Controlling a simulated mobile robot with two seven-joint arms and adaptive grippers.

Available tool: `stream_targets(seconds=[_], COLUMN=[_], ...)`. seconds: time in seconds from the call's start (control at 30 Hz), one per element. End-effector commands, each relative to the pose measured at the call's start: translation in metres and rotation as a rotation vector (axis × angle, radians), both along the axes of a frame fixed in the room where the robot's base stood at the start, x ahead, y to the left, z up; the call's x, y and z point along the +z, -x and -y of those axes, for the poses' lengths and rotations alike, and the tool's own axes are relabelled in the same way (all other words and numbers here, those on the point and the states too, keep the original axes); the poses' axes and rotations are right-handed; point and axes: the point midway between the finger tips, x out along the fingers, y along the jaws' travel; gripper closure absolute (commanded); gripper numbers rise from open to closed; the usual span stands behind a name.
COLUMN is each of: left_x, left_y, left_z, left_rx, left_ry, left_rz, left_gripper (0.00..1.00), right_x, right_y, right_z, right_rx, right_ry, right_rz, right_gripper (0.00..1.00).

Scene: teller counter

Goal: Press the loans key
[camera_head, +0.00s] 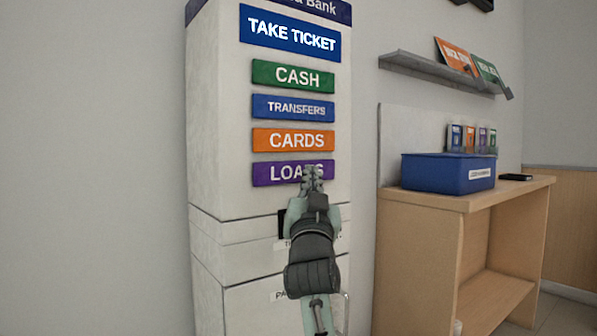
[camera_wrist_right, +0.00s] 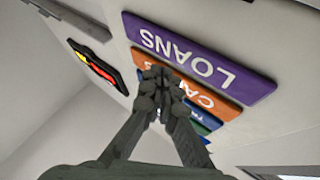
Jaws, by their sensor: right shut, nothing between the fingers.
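The purple LOANS key (camera_head: 270,174) is the lowest of the coloured keys on the white ticket machine (camera_head: 220,130). My right gripper (camera_head: 312,178) is shut and empty, and its fingertips overlap the right part of the LOANS key in the head view, hiding some letters. In the right wrist view the LOANS key (camera_wrist_right: 200,58) appears upside down, beyond the shut fingertips (camera_wrist_right: 158,75). I cannot tell whether the fingertips touch the key. My left gripper is not in view.
Above LOANS sit the orange CARDS key (camera_head: 293,140), blue TRANSFERS key (camera_head: 293,107) and green CASH key (camera_head: 293,75), under a TAKE TICKET sign (camera_head: 290,32). A wooden desk (camera_head: 400,250) with a blue box (camera_head: 430,175) stands to the right, below a wall shelf (camera_head: 430,68).

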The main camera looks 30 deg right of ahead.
Motion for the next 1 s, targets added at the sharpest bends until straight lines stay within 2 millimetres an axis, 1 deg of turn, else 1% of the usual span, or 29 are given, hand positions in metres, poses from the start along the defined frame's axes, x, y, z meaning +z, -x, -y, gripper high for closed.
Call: stream_targets(seconds=[0.03, 0.2, 0.4, 1.0], left_x=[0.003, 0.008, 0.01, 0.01], left_y=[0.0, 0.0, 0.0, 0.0], left_z=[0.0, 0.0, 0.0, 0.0], left_rx=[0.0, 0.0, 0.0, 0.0], left_ry=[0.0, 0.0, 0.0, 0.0], left_rz=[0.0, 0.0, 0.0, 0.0], left_gripper=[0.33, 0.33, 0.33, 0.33], right_x=[0.001, 0.001, 0.001, 0.0], right_y=[0.006, 0.023, 0.037, 0.038], right_z=[0.001, 0.002, 0.003, 0.003], right_rx=[-0.001, -0.001, -0.002, 0.0], right_ry=[0.0, 0.0, 0.001, 0.001], right_rz=[-0.001, -0.001, -0.001, 0.0], right_gripper=[1.0, 1.0, 1.0, 1.0])
